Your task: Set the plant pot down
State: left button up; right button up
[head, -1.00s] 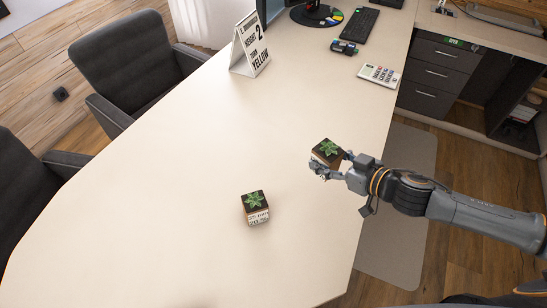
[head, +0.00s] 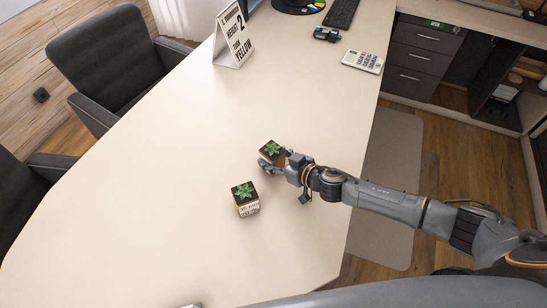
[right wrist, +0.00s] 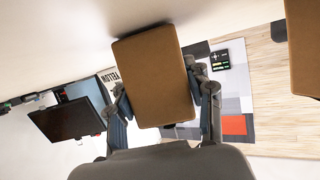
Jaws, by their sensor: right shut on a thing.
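The plant pot (head: 268,158), a small brown cube with a green succulent (head: 270,147), is held by my right gripper (head: 276,162) over the pale desk (head: 150,200). In the right wrist view its plain brown side (right wrist: 155,75) sits between the two fingers, which are shut on it. I cannot tell whether its base touches the desk. A second, similar pot (head: 247,208) with printed lettering stands on the desk, in front of the held pot and slightly left. The two are apart. Its brown side (right wrist: 303,45) also shows at the right wrist view's edge. My left gripper is not in view.
A folded sign (head: 233,36), a calculator (head: 363,61), a small dark device (head: 327,34) and a keyboard (head: 341,12) are on the far part of the desk. The desk left of the pots is clear. Grey chairs (head: 105,60) stand along the left side.

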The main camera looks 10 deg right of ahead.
jog(key=shift+f, duration=0.1)
jog(key=o, duration=1.4)
jog(key=shift+o, duration=0.2)
jog(key=shift+r, duration=0.25)
jog(key=v, duration=0.5)
jog(key=b+v, duration=0.1)
jog(key=v, duration=0.4)
jog(key=shift+s+d+f, duration=0.1)
jog(key=shift+s+d, duration=0.2)
jog(key=shift+s, duration=0.05)
jog(key=shift+s+d+r, duration=0.25)
jog(key=shift+s+r, duration=0.1)
jog(key=shift+s, duration=0.05)
